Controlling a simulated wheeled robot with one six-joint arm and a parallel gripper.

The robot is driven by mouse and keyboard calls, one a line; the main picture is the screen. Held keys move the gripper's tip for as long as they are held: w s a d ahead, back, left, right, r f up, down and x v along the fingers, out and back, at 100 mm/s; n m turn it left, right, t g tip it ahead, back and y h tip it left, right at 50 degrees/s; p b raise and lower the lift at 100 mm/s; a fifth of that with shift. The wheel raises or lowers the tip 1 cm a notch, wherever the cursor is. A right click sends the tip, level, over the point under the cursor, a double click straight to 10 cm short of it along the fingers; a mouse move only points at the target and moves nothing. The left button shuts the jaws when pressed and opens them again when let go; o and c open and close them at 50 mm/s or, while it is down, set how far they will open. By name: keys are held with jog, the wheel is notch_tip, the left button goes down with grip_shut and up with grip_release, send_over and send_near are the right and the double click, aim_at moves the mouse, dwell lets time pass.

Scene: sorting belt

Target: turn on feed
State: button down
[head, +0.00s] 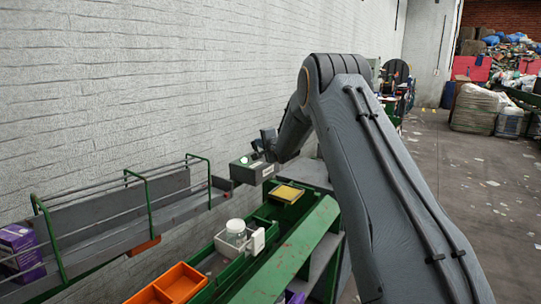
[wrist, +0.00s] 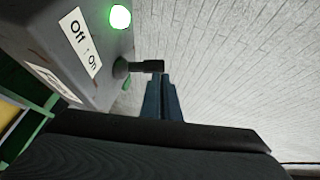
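The feed control box (head: 253,171) stands at the far end of the belt, beside the wall. In the wrist view the grey box (wrist: 90,95) fills the upper left, with a white "Off / On" label (wrist: 80,42) and a brightly lit green lamp (wrist: 120,17). A black rotary switch (wrist: 140,66) sticks out from its face, its handle pointing right. My gripper (wrist: 164,80) has its blue fingers together just at the switch handle; whether they touch it I cannot tell. In the head view my gripper (head: 268,140) is small and partly hidden at the box.
An orange bin (head: 178,284) is at the near end. A railed shelf (head: 120,220) with a purple box (head: 20,250) runs along the wall.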

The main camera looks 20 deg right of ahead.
jog(key=shift+r, duration=0.25)
jog(key=shift+s+d+r+p, duration=0.15)
jog(key=shift+d+p, duration=0.1)
jog(key=shift+p, duration=0.25)
jog(key=d+r+v, duration=0.1)
jog(key=r+v, duration=0.1)
jog(key=v, duration=1)
jog(key=shift+w+d, duration=0.25)
jog(key=shift+d, duration=0.15)
jog(key=shift+r, duration=0.15)
